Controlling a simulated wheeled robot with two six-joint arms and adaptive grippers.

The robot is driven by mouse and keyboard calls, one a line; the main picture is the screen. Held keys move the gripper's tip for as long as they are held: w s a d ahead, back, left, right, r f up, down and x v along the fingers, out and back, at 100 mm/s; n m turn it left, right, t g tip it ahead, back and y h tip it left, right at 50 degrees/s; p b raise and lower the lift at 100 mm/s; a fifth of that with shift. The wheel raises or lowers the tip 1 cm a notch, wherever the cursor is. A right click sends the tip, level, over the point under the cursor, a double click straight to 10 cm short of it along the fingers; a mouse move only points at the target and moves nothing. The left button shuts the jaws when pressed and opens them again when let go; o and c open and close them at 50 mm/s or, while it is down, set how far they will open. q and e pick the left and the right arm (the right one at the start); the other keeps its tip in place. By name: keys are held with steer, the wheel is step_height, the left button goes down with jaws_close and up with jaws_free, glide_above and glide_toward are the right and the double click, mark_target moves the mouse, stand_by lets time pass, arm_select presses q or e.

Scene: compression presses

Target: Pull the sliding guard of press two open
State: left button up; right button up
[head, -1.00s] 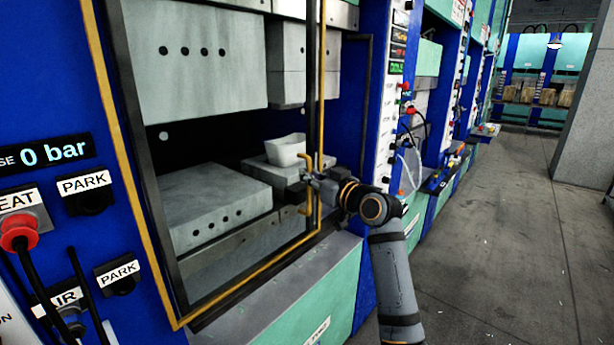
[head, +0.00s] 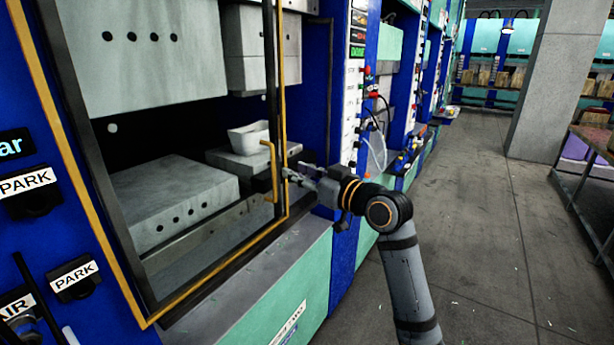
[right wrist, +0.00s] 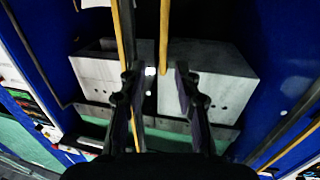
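The sliding guard (head: 282,100) of the press in front of me is a tall yellow-edged frame across the press opening. Its yellow bar handle (head: 270,172) is near the right upright. My right gripper (head: 291,176) is just right of the handle, apart from it in the head view, with its fingers pointing left towards the guard. In the right wrist view the fingers (right wrist: 158,82) are spread, and yellow bars of the guard (right wrist: 123,40) show beyond and between them. I cannot tell there whether they touch. My left gripper is out of view.
Behind the guard are grey press blocks (head: 165,195) and a white tub (head: 248,136). A control panel (head: 357,100) with hoses stands right of the opening. Free floor (head: 480,220) lies to the right, with a pillar (head: 550,90) and a table (head: 590,150) beyond.

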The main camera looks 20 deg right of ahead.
steer(key=v, duration=0.3)
steer(key=shift+a, duration=0.1)
